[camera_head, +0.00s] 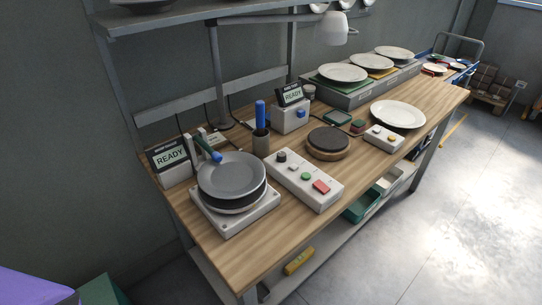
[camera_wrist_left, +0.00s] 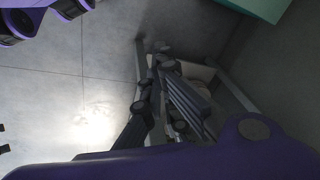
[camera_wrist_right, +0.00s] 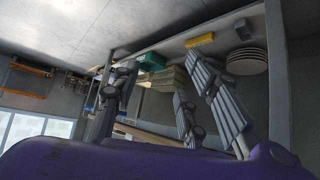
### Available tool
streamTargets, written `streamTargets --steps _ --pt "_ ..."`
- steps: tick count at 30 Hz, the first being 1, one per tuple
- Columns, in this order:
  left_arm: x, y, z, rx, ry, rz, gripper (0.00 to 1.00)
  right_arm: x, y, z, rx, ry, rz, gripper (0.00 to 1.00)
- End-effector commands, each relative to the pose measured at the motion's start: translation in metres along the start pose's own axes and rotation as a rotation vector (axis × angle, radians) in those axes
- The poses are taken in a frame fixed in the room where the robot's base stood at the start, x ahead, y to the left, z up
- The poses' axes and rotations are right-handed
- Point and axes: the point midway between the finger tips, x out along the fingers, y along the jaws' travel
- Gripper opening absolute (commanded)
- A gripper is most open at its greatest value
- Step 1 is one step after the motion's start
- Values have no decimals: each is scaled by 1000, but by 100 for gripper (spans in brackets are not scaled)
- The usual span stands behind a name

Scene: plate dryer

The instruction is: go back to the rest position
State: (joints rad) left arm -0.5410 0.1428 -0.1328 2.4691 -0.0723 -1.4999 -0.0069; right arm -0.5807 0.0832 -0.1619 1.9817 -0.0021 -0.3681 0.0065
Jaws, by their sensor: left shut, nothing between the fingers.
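My left gripper (camera_wrist_left: 158,62) shows in the left wrist view with its dark fingers together and nothing between them. It is over the grey floor, apart from any object. Neither gripper shows in the head view. A grey plate (camera_head: 232,175) rests on a white device (camera_head: 238,219) with a blue handle at the bench's near left.
The wooden bench (camera_head: 265,245) carries a button box (camera_head: 304,179), a round dark pad (camera_head: 331,140) and a white plate (camera_head: 398,114). Several plates sit on a grey rack (camera_head: 363,93). Two displays read READY. A yellow item (camera_head: 299,262) lies on the lower shelf. Open floor lies right.

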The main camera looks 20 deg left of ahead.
Motion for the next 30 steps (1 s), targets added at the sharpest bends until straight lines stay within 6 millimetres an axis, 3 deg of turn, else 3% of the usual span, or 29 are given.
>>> streamTargets --steps 4,17,24,30 --pt "-6 18 40 -49 -120 82 0 0 0 0 0 1 0 40" --pt "58 37 -9 -57 171 103 0 -2 -7 -2 5 -7 -13 40" --pt "92 56 -35 -77 413 124 0 -4 -12 4 11 -24 -23 40" --pt "101 65 -45 -91 549 133 0 -7 -12 15 8 -46 -24 40"
